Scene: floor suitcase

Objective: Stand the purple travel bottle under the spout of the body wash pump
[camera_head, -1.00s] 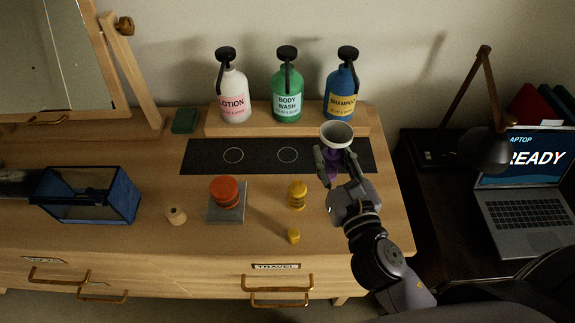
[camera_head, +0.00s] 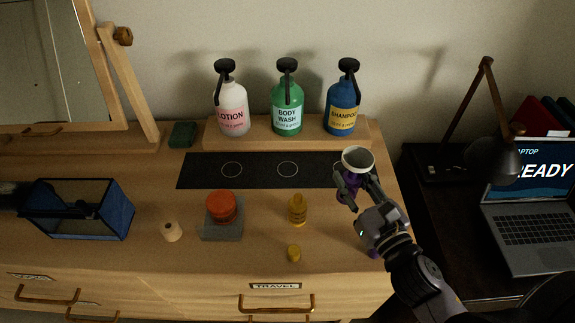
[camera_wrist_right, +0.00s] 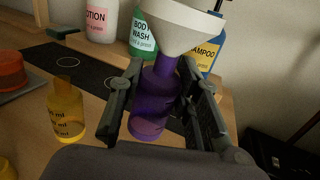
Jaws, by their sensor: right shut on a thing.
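The purple travel bottle (camera_head: 349,188) is in my right gripper (camera_head: 354,194), with a white funnel (camera_head: 358,159) in its neck. In the right wrist view the bottle (camera_wrist_right: 150,108) stands upright between the two fingers, which are shut on it. It is at the right end of the black mat, in front of the shampoo; I cannot tell whether its base touches anything. The green body wash pump (camera_head: 287,111) stands on the wooden shelf, left of the gripper. An empty ring (camera_head: 287,169) lies on the mat in front of it. My left gripper is not in view.
Lotion (camera_head: 231,109) and shampoo (camera_head: 343,106) pumps flank the body wash. Nearer the front are a yellow bottle (camera_head: 297,211), a yellow cap (camera_head: 293,253), a red jar (camera_head: 222,207) and a wooden piece (camera_head: 172,232). The black mat (camera_head: 260,172) is clear left of the gripper.

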